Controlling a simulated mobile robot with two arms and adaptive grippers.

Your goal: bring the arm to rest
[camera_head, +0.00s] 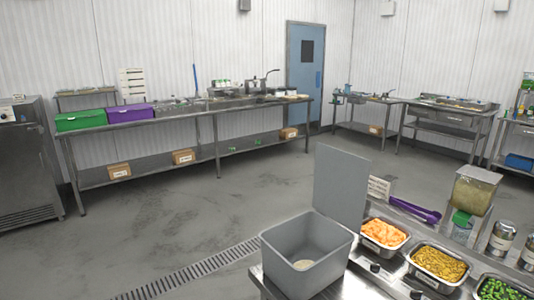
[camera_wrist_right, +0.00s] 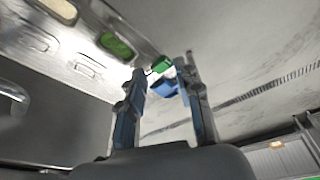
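My right gripper (camera_wrist_right: 165,72) shows in the right wrist view. Its two dark fingers stand apart, with nothing clearly held between them. A small green thing (camera_wrist_right: 161,64) and a blue thing (camera_wrist_right: 168,88) show in the gap between the fingers; I cannot tell how far beyond them they are. Neither gripper shows in the head view, and my left gripper is in no view.
A grey bin (camera_head: 283,241) with its lid up and a little rice (camera_head: 303,264) inside stands on the near counter. Trays of orange food (camera_head: 384,232), yellow food (camera_head: 439,263) and green food (camera_head: 500,290) are right of it. Open floor (camera_head: 190,220) lies beyond.

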